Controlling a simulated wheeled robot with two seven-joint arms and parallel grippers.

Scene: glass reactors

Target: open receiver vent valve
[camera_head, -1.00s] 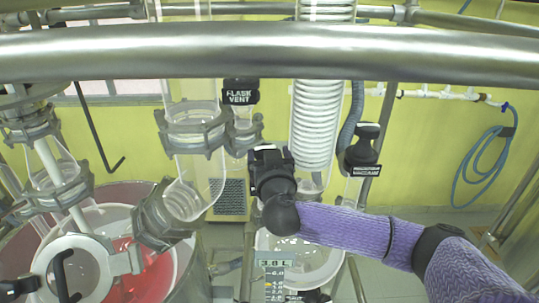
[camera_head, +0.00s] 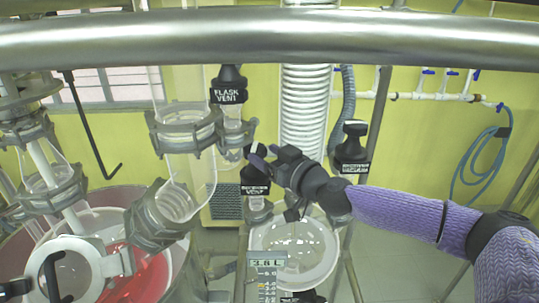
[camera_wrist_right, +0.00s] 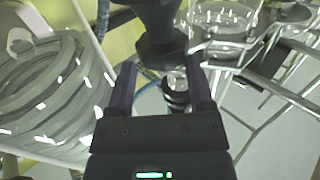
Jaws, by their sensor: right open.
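The receiver vent valve (camera_head: 255,186), black with a white-lettered label, stands on glass above the receiver flask (camera_head: 295,250) in the head view. Its upper part is partly hidden by my right gripper (camera_head: 262,158), which reaches in from the right. In the right wrist view, the open fingers of my right gripper (camera_wrist_right: 161,88) point at a black waisted valve body (camera_wrist_right: 160,35). The body shows between and beyond the fingertips; I cannot tell whether they touch it. My left gripper is not in view.
The black flask vent valve (camera_head: 229,88) is up and left of the gripper, and a black vacuum valve (camera_head: 352,150) is to its right. A metal rail (camera_head: 270,36) crosses the top.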

